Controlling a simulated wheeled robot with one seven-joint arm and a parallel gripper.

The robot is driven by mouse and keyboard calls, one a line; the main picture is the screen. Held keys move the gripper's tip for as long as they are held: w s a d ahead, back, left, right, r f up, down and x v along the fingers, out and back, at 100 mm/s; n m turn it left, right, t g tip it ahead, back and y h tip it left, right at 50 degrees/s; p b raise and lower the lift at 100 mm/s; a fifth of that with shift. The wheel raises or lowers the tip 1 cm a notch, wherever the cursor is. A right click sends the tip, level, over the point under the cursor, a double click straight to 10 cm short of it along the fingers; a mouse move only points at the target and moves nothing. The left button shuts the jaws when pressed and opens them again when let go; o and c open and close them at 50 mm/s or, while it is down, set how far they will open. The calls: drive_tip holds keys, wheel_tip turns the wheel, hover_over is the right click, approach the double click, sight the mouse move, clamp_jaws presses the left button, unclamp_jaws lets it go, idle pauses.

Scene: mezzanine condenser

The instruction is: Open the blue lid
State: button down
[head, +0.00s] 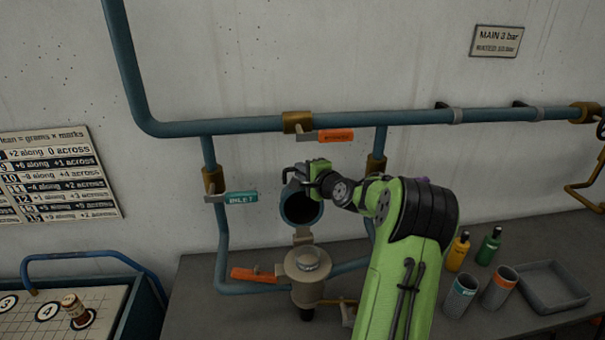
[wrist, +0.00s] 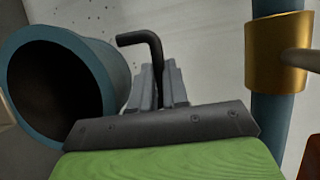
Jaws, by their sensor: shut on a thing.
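The blue lid (head: 301,207) stands raised on its hinge above the pale metal vessel (head: 308,265), tilted up with its dark hollow inside facing the head camera. In the wrist view the lid (wrist: 95,65) fills the left side. Its black bent handle (wrist: 143,42) rises between my fingers. My gripper (head: 308,172) is at the lid's upper edge, and in the wrist view its fingers (wrist: 168,88) are shut on the handle. The vessel's round top is uncovered. The handle's lower part is hidden by the fingers.
Blue pipes run along the wall, with an orange-handled valve (head: 325,136) above and a teal INLET valve (head: 232,197) left. Another orange handle (head: 254,275) is beside the vessel. Bottles (head: 459,252), cups (head: 499,288) and a grey tray (head: 562,299) stand right on the bench.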

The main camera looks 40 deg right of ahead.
drive_tip(key=s+a+t+b, duration=0.1)
drive_tip(key=s+b, duration=0.1)
drive_tip(key=b, duration=0.2)
drive_tip(key=shift+a+n, duration=0.15)
drive_tip(key=shift+n, duration=0.15)
drive_tip(key=shift+s+a+r+t+h+b, duration=0.3)
drive_tip(key=shift+s+r+t+b, duration=0.1)
drive_tip(key=shift+b, duration=0.4)
drive_tip(key=c, duration=1.1)
unclamp_jaws()
drive_tip(key=b+v, duration=0.1)
drive_tip(key=v, duration=1.4)
drive_tip(key=shift+s+r+b, duration=0.1)
drive_tip(key=shift+s+b, duration=0.2)
drive_tip(key=shift+b, duration=0.05)
